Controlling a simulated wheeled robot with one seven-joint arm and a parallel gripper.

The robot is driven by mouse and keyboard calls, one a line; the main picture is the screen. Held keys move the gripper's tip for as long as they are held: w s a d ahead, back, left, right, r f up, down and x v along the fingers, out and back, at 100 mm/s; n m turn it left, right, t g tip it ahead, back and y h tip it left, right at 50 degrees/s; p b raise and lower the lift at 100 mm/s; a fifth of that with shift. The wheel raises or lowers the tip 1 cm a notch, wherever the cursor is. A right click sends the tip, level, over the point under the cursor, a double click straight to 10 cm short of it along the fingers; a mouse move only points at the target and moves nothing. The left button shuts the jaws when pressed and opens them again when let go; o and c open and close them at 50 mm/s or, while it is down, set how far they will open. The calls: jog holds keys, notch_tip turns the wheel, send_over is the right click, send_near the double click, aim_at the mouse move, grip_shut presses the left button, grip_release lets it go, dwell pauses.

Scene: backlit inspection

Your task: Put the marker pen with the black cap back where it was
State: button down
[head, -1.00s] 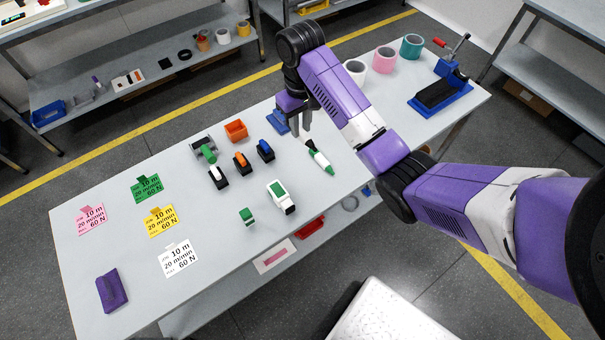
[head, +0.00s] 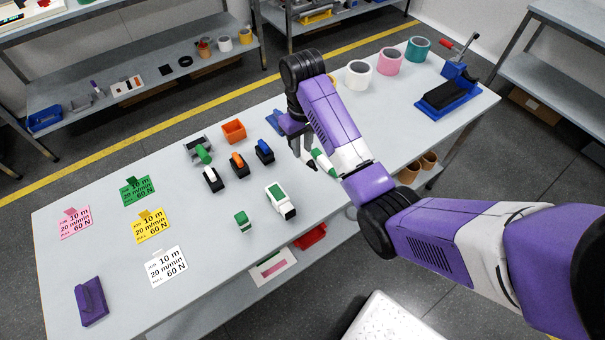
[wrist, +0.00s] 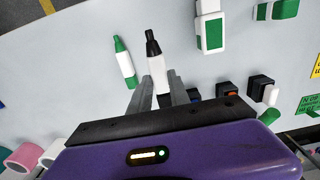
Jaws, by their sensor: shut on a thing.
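My gripper (head: 303,148) is over the right-middle part of the grey table (head: 215,215). It is shut on the marker pen with the black cap (wrist: 155,62), whose white body shows between the fingers in the wrist view. The black cap (head: 312,166) points out from the fingers, toward the near side of the table. A white marker with green ends (wrist: 124,62) lies beside the held pen; in the head view this green marker (head: 323,161) is partly hidden by my arm. I cannot tell whether the held pen touches the table.
Three black blocks with white (head: 212,180), orange (head: 238,165) and blue (head: 263,151) tops stand left of my gripper. A white-and-green device (head: 281,201) is nearer. An orange bin (head: 233,131) is behind.

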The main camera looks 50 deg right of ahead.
send_over(302, 176)
notch_tip(302, 176, down, 8)
jog(key=shift+d+f, duration=0.1)
jog(key=shift+f, duration=0.15)
jog(key=shift+f+p, duration=0.6)
jog(key=shift+f, duration=0.1)
jog(key=c, duration=1.2)
grip_release()
jog(key=shift+c, duration=0.2)
jog(key=shift+f+b, duration=0.4)
jog(key=shift+b, duration=0.3)
notch_tip(302, 176, up, 8)
jog(key=shift+d+r, duration=0.15)
